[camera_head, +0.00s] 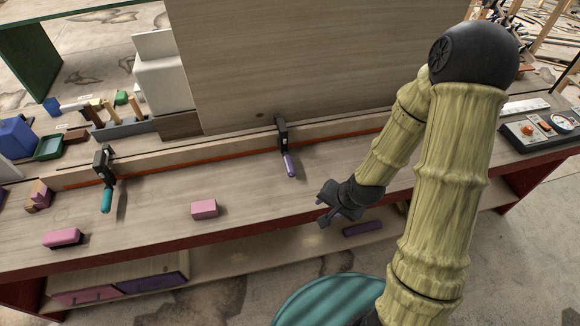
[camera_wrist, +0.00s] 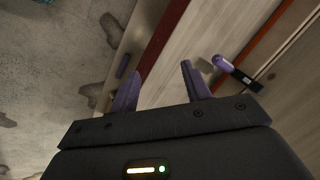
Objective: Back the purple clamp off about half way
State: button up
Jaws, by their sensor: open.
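The purple clamp (camera_head: 285,148) has a black head gripping the wooden strip along the bench and a purple handle (camera_head: 290,165) angled toward the front. In the wrist view the purple handle (camera_wrist: 222,63) shows at the upper right, beyond my fingers and apart from them. My gripper (camera_head: 330,205) is open and empty, to the right of and nearer the front edge than the clamp. In the wrist view its two purple fingers (camera_wrist: 158,85) are spread with nothing between them. A second clamp (camera_head: 105,180), with a teal handle, is on the same strip at the left.
A pink block (camera_head: 204,209) lies on the bench left of my gripper, and another pink block (camera_head: 62,238) lies farther left. A tall wooden panel (camera_head: 290,60) stands behind the strip. The bench top (camera_head: 250,195) between the clamp and front edge is mostly clear. A control box (camera_head: 540,130) sits at the right.

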aim_at(291, 170)
jog(key=w+a+f+m+t+y, duration=0.2)
jog(key=a+f+m+t+y, duration=0.25)
jog(key=a+m, duration=0.7)
jog(key=w+d+m+t+h, duration=0.1)
jog(key=m, duration=0.4)
jog(key=w+d+r+m+t+h, duration=0.1)
jog(key=d+m+t, duration=0.1)
jog(key=m, duration=0.3)
jog(key=w+d+m+t+h+p, duration=0.1)
jog(key=m+t, duration=0.1)
jog(key=m, duration=0.3)
jog(key=shift+w+d+r+h, duration=0.1)
jog(key=shift+d+r+h, duration=0.05)
jog(key=shift+h, duration=0.2)
jog(key=b+x, duration=0.5)
jog(key=x, duration=1.2)
jog(key=shift+w+b, duration=0.1)
jog(key=shift+b, duration=0.3)
